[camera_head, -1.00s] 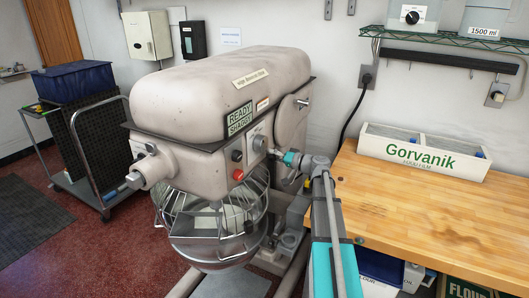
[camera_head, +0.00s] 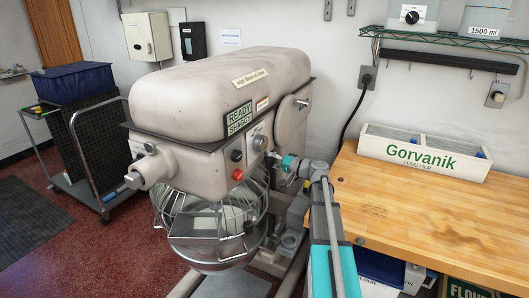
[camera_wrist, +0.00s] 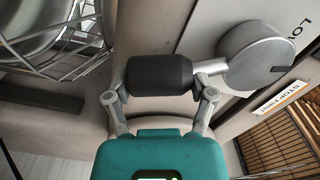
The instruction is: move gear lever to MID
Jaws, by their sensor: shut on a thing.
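The gear lever sits on the front of the big beige mixer (camera_head: 215,100), to the right of the red button. In the wrist view it has a round grey hub (camera_wrist: 255,58), a short metal rod and a black cylindrical grip (camera_wrist: 158,75). My gripper (camera_wrist: 160,92) has its fingers on both ends of the black grip and is shut on it. The word "LOW" is on the plate beside the hub; no MID mark is readable. In the head view my gripper (camera_head: 277,159) is at the lever, which is small and partly hidden there.
A wire guard (camera_head: 205,215) and bowl are below the mixer head. A wooden table (camera_head: 430,215) with a white Gorvanik box (camera_head: 422,152) stands right of my arm. A "STOP FIRST" label (camera_wrist: 281,97) is near the hub. A cart (camera_head: 80,150) stands at left.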

